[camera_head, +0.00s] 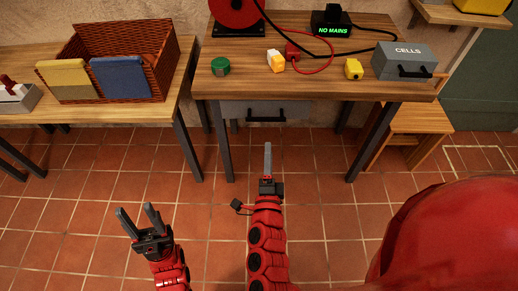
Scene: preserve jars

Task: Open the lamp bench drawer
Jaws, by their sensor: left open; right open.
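The lamp bench (340,87) stands ahead of me, with a grey drawer (237,109) under its wooden top. The drawer front looks shut under the bench edge. Its dark bar handle (266,119) is in the middle of the front. My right gripper (268,146) is just below the handle in the picture, with its fingers seen edge-on; it is open and apart from the handle. My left gripper (138,217) is open and empty over the tiled floor, at lower left.
On the bench are a red reel (238,13), a green round tin (220,66), small yellow items, a black "NO MAINS" box (331,22) and a grey "CELLS" box (404,60). A wicker basket (160,45) stands on the left table. A wooden stool (420,120) is at right.

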